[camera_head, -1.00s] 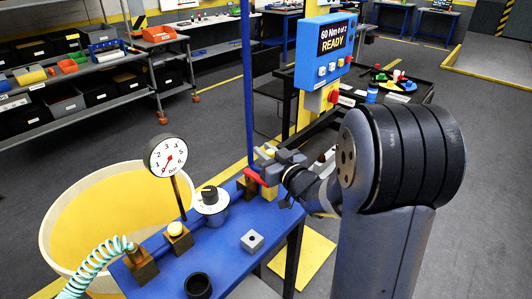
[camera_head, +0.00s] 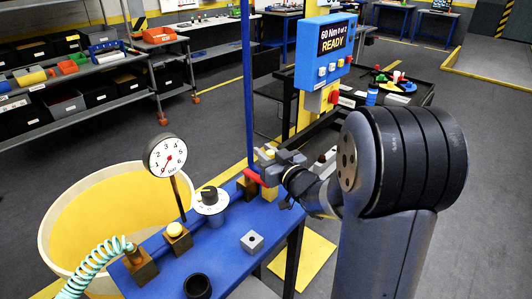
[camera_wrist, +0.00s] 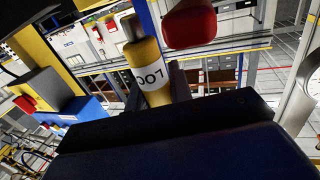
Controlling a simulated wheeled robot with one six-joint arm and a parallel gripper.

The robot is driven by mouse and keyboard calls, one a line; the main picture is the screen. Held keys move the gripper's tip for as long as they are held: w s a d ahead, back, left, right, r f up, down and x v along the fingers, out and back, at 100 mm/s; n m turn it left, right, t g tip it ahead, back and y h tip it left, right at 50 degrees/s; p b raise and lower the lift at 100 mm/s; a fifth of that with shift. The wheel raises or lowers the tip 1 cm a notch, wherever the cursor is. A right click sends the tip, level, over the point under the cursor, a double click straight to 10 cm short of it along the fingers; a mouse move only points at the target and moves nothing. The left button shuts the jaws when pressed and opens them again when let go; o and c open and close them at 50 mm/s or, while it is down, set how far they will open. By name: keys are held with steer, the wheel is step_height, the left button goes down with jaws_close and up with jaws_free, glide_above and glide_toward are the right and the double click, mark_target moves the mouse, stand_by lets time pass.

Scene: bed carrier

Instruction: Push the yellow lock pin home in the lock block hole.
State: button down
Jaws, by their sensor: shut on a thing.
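The yellow lock pin (camera_wrist: 150,70) has a white label with partly readable letters and a grey end. It stands tilted just beyond my gripper's dark fingers in the wrist view. In the head view, a yellow part (camera_head: 266,155) shows at my gripper (camera_head: 276,168), above the far right end of the blue table. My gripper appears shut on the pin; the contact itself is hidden. A red handle (camera_head: 254,178) lies close beside it, and its rounded red end (camera_wrist: 190,22) shows right of the pin in the wrist view. I cannot make out the lock block's hole.
The blue table (camera_head: 225,255) bears a grey block with a hole (camera_head: 252,241), a black cup (camera_head: 197,286), a dial gauge (camera_head: 166,155) and a black knob (camera_head: 209,194). A blue post (camera_head: 247,90) rises beside my gripper.

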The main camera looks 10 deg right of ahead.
steer(key=shift+f+b, duration=1.15)
steer(key=shift+f, duration=0.05)
steer(key=c, duration=1.2)
jaws_free()
steer(key=v, duration=1)
steer(key=shift+s+d+b, duration=0.1)
steer(key=shift+s+b, duration=0.25)
steer(key=shift+s, duration=0.05)
steer(key=x, duration=0.3)
steer(key=p+x, duration=0.1)
steer(key=x, duration=0.3)
steer(key=r+x, duration=0.1)
steer(key=x, duration=0.2)
steer(key=shift+w+p, duration=0.35)
steer(key=shift+w, duration=0.05)
